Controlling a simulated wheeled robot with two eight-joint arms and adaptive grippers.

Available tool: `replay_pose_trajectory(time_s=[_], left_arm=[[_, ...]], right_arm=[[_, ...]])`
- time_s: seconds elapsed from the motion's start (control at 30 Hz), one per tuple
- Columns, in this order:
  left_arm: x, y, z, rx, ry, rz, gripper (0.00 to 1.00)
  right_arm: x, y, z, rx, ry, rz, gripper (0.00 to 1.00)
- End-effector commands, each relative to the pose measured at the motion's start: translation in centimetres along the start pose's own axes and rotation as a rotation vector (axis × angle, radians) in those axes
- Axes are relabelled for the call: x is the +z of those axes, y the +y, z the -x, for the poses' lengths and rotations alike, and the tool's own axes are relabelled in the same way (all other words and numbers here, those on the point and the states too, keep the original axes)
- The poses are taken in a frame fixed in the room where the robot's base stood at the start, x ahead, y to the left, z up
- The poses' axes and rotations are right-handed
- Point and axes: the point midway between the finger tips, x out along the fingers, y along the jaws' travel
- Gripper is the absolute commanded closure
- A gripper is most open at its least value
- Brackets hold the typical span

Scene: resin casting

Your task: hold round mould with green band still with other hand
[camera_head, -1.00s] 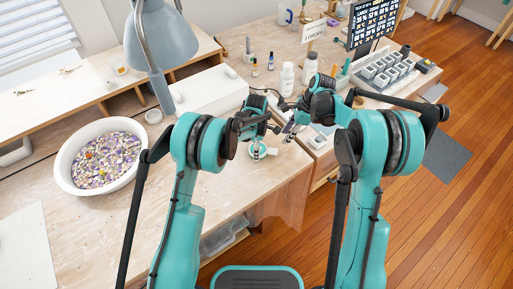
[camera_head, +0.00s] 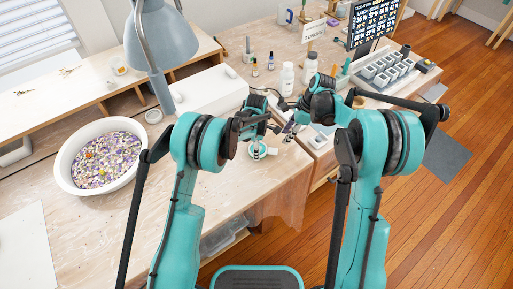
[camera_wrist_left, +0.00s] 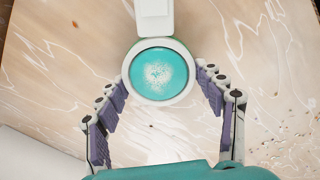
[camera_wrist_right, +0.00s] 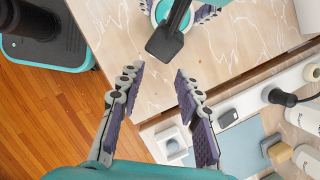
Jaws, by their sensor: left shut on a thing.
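The round mould (camera_wrist_left: 158,72) has a white rim, a green band around its outside and a teal face with pale flecks. It sits on the wooden table and shows small in the head view (camera_head: 257,152). My left gripper (camera_wrist_left: 163,80) has its fingers on both sides of the mould, shut on it. In the right wrist view, part of the mould (camera_wrist_right: 163,11) shows at the top edge, partly covered by a dark flat-ended piece (camera_wrist_right: 165,44) that I cannot identify. My right gripper (camera_wrist_right: 158,72) is open and empty, to the right of the mould in the head view.
A white bowl (camera_head: 130,187) of coloured bits stands at the left. White bottles (camera_head: 287,77) and a tray of small moulds (camera_head: 386,70) stand at the back. The table's front edge runs close to the mould.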

Motion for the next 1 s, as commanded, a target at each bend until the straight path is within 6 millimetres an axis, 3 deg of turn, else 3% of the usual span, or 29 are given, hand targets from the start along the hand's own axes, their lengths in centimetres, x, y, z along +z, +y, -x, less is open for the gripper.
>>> replay_pose_trajectory(time_s=[0.47, 0.5, 0.6, 0.63, 1.0], left_arm=[[0.0, 0.0, -0.1, 0.000, 0.000, 0.000, 0.66], [0.0, 0.0, -0.1, 0.000, 0.000, 0.000, 0.66], [0.0, 0.0, -0.1, 0.000, 0.000, 0.000, 0.66], [0.0, 0.0, -0.1, 0.000, 0.000, 0.000, 0.66], [0.0, 0.0, -0.1, -0.001, 0.000, 0.000, 0.66]], right_arm=[[0.0, 0.0, 0.0, 0.000, 0.000, 0.000, 0.66], [0.0, 0.0, 0.0, 0.000, 0.000, 0.000, 0.68], [0.1, -0.1, -0.1, 0.008, 0.004, 0.023, 0.95], [0.2, -0.1, -0.2, 0.015, 0.007, 0.047, 1.00], [2.3, -0.6, -2.2, 0.210, 0.050, 0.633, 1.00]])
